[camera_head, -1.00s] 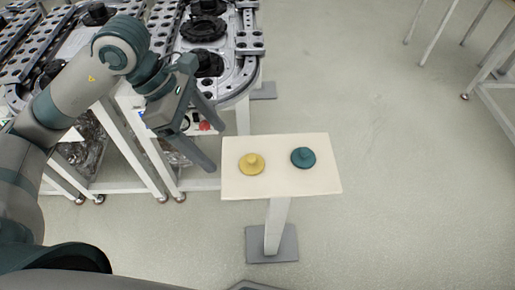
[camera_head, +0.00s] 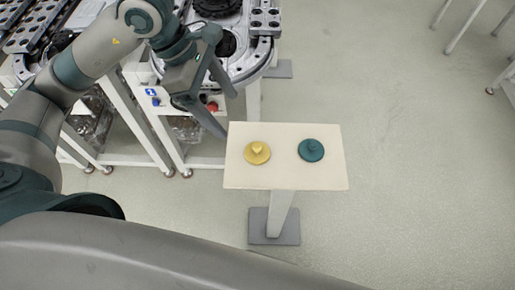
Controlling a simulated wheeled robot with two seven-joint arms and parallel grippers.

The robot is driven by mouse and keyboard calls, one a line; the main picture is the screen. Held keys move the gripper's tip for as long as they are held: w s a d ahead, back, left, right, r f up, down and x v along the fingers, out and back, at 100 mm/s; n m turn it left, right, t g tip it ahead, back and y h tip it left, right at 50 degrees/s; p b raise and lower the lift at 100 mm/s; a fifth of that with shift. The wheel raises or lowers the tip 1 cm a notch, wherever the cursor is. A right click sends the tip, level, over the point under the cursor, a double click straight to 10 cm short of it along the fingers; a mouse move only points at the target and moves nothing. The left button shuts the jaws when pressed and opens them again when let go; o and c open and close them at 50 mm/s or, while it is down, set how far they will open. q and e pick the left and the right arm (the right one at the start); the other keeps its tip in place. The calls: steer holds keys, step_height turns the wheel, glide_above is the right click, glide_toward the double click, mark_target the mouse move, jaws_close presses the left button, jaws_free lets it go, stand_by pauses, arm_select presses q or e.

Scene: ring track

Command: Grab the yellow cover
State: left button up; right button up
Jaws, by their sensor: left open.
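The yellow cover (camera_head: 257,153) is a round disc with a knob on top. It lies on the left half of a small cream table (camera_head: 285,178). A dark teal cover (camera_head: 311,150) of the same shape lies to its right, apart from it. My left gripper (camera_head: 229,115) is open and empty, up and to the left of the yellow cover, near the table's back left corner. Its fingers point down and to the right and do not touch the cover. My right gripper is not in view.
The ring track (camera_head: 262,45) on its white frame stands behind and left of the small table. A red button (camera_head: 212,107) sits on the frame close to my left gripper. White table legs (camera_head: 465,25) stand at the top right.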

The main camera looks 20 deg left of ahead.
arm_select(q)
steer(key=p, duration=0.2)
glide_toward(253, 145)
steer(key=f, duration=0.1)
steer(key=x, duration=0.3)
steer(key=shift+s+d+f+p, duration=0.1)
steer(key=shift+d+f+p, duration=0.05)
steer(key=shift+f+p, duration=0.2)
steer(key=shift+d+f, duration=0.15)
steer(key=shift+f, duration=0.2)
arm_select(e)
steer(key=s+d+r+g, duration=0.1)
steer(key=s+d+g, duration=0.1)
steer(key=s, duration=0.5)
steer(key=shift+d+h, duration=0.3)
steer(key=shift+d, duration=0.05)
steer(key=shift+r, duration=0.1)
